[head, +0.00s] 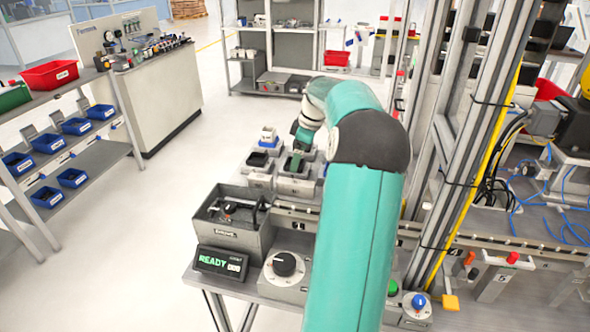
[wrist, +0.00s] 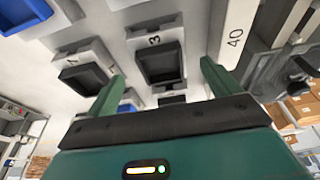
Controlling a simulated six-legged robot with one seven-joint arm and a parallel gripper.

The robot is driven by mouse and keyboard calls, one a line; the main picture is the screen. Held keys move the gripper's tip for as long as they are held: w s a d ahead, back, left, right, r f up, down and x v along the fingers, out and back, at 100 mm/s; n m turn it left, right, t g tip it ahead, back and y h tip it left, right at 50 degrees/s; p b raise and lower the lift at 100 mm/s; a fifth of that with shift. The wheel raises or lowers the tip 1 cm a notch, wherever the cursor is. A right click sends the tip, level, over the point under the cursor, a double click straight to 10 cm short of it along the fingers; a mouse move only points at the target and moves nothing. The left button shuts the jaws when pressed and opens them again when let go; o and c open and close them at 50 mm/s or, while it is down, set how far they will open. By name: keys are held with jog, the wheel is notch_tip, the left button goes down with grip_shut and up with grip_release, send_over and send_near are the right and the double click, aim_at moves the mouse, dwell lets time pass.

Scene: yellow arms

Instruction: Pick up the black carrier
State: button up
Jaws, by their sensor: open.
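Black carriers sit in grey holders on the bench. In the wrist view, one black carrier (wrist: 160,64) is in the holder marked 3, and another (wrist: 86,77) is in the holder to its left. My gripper (wrist: 162,72) is open, with one green finger on each side of the carrier at 3 in the picture. Nothing is held, and I cannot tell how far the fingers are from it. In the head view, my gripper (head: 298,153) is over the grey holders, beside a black carrier (head: 257,159). My arm hides part of that area.
A grey open box (head: 235,240) with dark parts, a READY display (head: 221,263) and a knob unit (head: 284,268) stand at the bench's near end. Metal frame posts (head: 470,130) rise on the right. A shelf with blue bins (head: 75,126) is at the left, across clear floor.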

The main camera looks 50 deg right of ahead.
jog(key=x, duration=0.3)
jog(key=shift+a+f, duration=0.1)
jog(key=shift+f, duration=0.3)
jog(key=shift+c, duration=0.2)
jog(key=c, duration=1.1)
jog(key=shift+r, duration=0.1)
jog(key=shift+c, duration=0.6)
